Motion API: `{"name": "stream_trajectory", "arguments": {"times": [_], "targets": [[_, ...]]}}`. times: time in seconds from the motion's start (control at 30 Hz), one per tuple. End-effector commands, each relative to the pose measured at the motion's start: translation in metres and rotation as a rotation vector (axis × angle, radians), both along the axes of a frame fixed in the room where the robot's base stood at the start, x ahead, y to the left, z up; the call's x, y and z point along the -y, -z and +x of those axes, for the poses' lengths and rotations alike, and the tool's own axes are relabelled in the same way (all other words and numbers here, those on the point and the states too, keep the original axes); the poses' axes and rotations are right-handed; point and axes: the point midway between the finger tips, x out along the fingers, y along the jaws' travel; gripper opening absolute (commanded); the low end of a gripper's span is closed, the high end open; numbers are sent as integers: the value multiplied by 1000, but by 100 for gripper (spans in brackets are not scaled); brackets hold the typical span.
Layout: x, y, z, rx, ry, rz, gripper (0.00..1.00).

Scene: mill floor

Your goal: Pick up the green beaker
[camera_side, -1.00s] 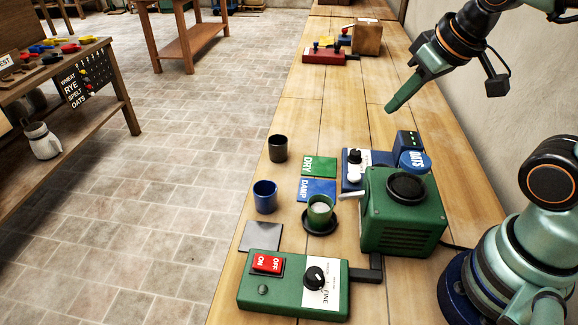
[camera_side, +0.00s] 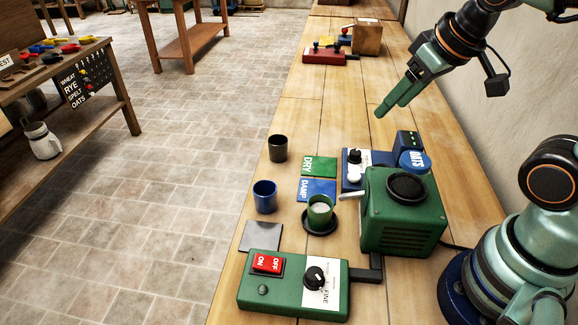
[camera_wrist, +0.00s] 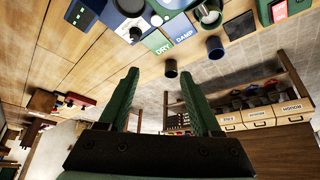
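The green beaker (camera_side: 320,213) stands upright on a dark round saucer (camera_side: 331,228), with pale contents at its top. It also shows at the top of the wrist view (camera_wrist: 208,17). My gripper (camera_side: 391,108) hangs in the air above the far part of the bench, up and to the right of the beaker in the side view and well apart from it. In the wrist view the two green fingers (camera_wrist: 159,74) are spread, with nothing between them.
The green mill (camera_side: 402,222) stands right of the beaker, and the green switch box (camera_side: 292,285) in front. A blue beaker (camera_side: 265,197) and a black beaker (camera_side: 278,149) stand left. DRY (camera_side: 319,167) and DAMP (camera_side: 317,189) cards lie behind. The far bench middle is clear.

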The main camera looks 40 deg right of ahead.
Motion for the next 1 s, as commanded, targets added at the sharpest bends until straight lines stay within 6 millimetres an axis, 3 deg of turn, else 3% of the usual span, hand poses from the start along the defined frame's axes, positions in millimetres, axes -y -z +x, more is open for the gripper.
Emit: {"name": "stream_trajectory", "arguments": {"times": [0.03,0.07,0.47,0.67,1.0], "targets": [[0,0,0,0,0,0,88],[0,0,0,0,0,0,97],[-4,2,3,-21,-44,-16,97],[-29,18,18,-134,-305,-101,97],[-88,70,43,-344,-906,-251,97]]}}
